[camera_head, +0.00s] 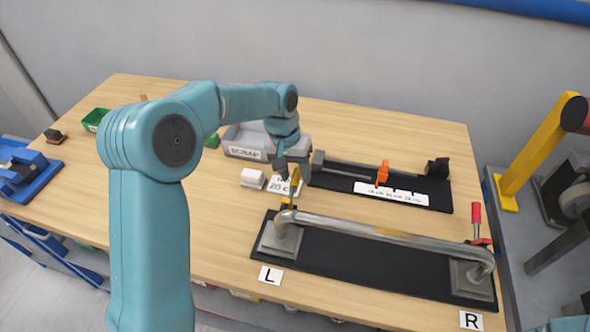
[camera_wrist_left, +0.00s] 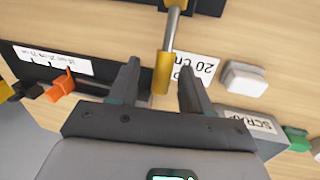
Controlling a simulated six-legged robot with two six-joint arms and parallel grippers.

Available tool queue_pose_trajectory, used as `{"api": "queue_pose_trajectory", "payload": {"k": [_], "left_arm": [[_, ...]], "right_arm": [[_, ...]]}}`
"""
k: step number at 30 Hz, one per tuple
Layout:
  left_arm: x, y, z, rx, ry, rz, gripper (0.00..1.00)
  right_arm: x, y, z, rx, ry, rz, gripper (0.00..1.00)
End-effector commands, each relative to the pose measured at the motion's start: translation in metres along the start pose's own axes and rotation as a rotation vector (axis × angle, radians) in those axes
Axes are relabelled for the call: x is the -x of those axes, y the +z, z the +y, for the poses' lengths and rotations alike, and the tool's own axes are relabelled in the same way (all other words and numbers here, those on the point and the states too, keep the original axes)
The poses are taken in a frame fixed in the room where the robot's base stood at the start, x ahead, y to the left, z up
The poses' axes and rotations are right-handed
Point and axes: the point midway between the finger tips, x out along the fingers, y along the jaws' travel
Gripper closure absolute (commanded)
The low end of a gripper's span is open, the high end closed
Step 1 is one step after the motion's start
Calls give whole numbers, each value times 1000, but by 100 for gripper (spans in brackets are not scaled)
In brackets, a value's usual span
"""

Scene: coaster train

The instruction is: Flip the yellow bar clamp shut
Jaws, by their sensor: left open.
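The yellow clamp handle (camera_head: 295,181) stands up near the left end of a bent metal bar (camera_head: 375,232), by the L label. In the left wrist view the yellow handle (camera_wrist_left: 162,72) on its metal rod lies between the two fingers of my left gripper (camera_wrist_left: 159,78). The fingers are open with a gap on each side of it. In the head view my left gripper (camera_head: 284,168) reaches down from above at the handle, partly hidden by its own arm. A red-handled clamp (camera_head: 477,222) stands upright at the bar's right end, by the R label. My right gripper is not visible.
Behind the bar lies a black gauge board (camera_head: 425,188) with an orange stop (camera_head: 382,173). A grey scrap bin (camera_head: 240,143), a white block (camera_head: 252,178) and a 20 cm card stand close to my left gripper. Free wood lies at the table's back right.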

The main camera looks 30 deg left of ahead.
Motion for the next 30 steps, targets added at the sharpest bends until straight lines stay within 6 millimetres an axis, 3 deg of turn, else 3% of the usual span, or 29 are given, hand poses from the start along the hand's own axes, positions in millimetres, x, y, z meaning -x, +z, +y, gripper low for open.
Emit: {"api": "queue_pose_trajectory", "payload": {"k": [9,13,14,30], "left_arm": [[-4,0,-1,0,0,-1,55],[-4,0,0,1,1,-2,97],[-4,0,0,1,1,-2,100],[-3,-3,0,-4,-1,28,100]], "right_arm": [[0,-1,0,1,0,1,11],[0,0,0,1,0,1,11],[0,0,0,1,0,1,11],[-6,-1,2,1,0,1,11]]}}
